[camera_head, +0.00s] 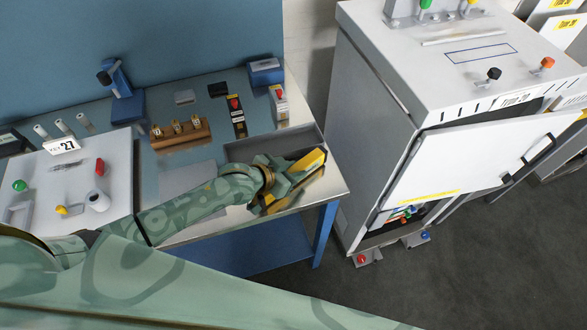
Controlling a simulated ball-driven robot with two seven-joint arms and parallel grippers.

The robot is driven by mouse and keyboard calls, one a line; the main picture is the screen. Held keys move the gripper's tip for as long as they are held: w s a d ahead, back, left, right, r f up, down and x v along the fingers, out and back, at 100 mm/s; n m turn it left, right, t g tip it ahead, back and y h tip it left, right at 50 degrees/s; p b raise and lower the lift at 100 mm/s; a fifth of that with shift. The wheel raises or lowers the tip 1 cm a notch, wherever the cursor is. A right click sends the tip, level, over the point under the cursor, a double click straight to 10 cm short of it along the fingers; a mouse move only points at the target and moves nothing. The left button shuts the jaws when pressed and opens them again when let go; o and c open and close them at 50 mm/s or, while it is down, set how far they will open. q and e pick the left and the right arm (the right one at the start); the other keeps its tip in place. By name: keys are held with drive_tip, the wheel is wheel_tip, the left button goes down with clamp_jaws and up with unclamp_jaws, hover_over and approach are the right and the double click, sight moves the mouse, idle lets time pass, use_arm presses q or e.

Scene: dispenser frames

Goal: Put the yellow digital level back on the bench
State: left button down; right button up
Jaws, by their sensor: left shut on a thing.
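The yellow digital level (314,159) is at the right end of the bench (328,187), partly covered by my left gripper. My left gripper (297,178) reaches in from the left and is shut on the level, over the front right corner of the bench. I cannot tell whether the level touches the bench top or is held just above it. My right gripper is not in view.
A grey open tray (240,150) lies right behind the gripper. A wooden block with several small pieces (180,133), a black strip with a red part (236,115) and a blue stand (122,95) are further back. A white cabinet (375,110) with a swung-out door (470,165) stands right.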

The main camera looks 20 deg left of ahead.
use_arm(q)
drive_tip(key=shift+r, duration=0.1)
drive_tip(key=shift+f+b, duration=0.3)
drive_tip(key=shift+f, duration=0.25)
drive_tip(key=c, duration=1.1)
unclamp_jaws()
drive_tip(key=shift+o, duration=0.2)
drive_tip(key=shift+s, duration=0.1)
drive_tip(key=p+v, duration=0.3)
drive_tip(key=v, duration=1.3)
drive_tip(key=shift+a, duration=0.15)
